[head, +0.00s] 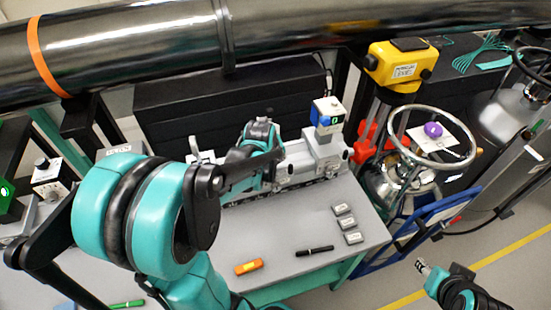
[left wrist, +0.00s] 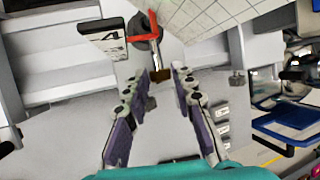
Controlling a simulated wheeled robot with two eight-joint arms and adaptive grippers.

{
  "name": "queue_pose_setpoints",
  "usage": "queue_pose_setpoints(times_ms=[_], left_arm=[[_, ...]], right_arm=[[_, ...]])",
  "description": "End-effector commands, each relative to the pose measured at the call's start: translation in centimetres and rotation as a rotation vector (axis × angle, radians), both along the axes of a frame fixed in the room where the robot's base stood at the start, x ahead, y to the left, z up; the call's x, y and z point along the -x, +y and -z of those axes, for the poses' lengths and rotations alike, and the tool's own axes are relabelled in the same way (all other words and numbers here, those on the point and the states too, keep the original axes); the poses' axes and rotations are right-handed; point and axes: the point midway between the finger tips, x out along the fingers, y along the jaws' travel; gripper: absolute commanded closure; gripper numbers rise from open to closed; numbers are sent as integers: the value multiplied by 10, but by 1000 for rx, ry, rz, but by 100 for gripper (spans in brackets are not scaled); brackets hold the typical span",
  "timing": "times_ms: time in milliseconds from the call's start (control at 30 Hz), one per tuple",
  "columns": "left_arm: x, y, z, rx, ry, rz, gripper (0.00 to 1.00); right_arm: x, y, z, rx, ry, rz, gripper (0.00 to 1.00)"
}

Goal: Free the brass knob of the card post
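My left gripper (left wrist: 162,92) is open in the left wrist view, with a finger on each side of a small dark brown-gold knob (left wrist: 159,75). In the head view my left arm covers the area, and the knob and left fingertips cannot be made out. My right gripper (head: 421,267) is at the lower right, away from the bench; its opening is unclear.
A rail device with a blue-white box (head: 327,113) stands behind. A handwheel (head: 432,137) is to the right.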

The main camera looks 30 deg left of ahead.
Motion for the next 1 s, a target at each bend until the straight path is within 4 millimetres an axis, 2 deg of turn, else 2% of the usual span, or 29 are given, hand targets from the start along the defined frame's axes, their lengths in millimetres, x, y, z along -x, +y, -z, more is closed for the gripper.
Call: queue_pose_setpoints(times_ms=[333,467,1000], left_arm=[[0,0,-1,-1,-1,0,58],[3,-1,-7,-1,-1,0,58],[47,-11,-89,0,0,0,58]], right_arm=[[0,0,0,0,0,0,60],[0,0,0,0,0,0,60],[0,0,0,0,0,0,60]])
